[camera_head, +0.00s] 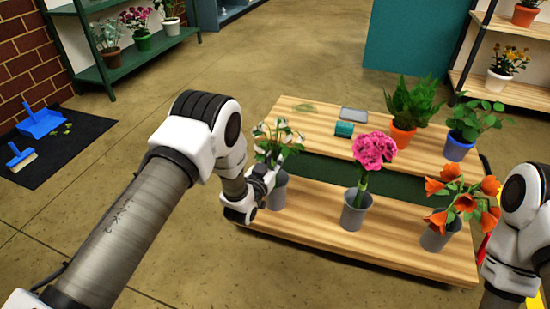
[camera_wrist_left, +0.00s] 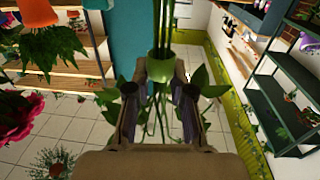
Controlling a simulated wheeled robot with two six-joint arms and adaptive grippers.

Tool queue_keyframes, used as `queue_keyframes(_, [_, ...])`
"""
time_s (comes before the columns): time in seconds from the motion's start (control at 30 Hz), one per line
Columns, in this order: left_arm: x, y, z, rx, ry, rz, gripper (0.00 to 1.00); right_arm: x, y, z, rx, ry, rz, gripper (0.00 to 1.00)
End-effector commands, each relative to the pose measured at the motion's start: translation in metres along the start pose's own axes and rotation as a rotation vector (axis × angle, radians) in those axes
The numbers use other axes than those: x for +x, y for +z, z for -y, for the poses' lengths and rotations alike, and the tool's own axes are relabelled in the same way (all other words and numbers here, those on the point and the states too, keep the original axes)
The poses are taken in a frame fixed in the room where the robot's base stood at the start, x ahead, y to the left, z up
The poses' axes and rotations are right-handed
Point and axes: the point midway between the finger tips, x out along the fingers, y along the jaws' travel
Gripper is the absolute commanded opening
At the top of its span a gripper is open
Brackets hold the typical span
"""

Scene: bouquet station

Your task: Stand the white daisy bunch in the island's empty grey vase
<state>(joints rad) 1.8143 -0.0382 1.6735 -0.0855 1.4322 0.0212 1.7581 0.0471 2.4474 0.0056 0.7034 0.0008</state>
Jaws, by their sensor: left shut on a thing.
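The white daisy bunch (camera_head: 277,138) stands roughly upright at the left end of the island (camera_head: 415,260), white heads and green leaves showing above my left gripper (camera_head: 266,182). In the left wrist view my left gripper (camera_wrist_left: 160,112) is shut on its green stems, near a green band (camera_wrist_left: 161,66) around them. A grey vase (camera_head: 279,192) stands right at the gripper, partly hidden by it. The gripper hides the lower stems, so I cannot tell whether they are inside the vase. My right gripper is out of view.
A grey vase (camera_head: 354,211) with pink flowers (camera_head: 373,150) stands mid-island. Another vase (camera_head: 439,235) with orange flowers (camera_head: 463,196) is at right, near my right arm. Potted plants (camera_head: 403,136), a teal block (camera_head: 344,129) and a grey tray (camera_head: 354,114) are behind.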

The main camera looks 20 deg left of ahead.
Motion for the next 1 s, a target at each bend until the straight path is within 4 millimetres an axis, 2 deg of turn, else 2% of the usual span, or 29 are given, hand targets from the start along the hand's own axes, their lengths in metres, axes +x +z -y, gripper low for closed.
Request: queue_keyframes(1.0, [0.000,0.011,0.000,0.000,0.000,-0.001,0.00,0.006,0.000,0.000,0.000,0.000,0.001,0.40])
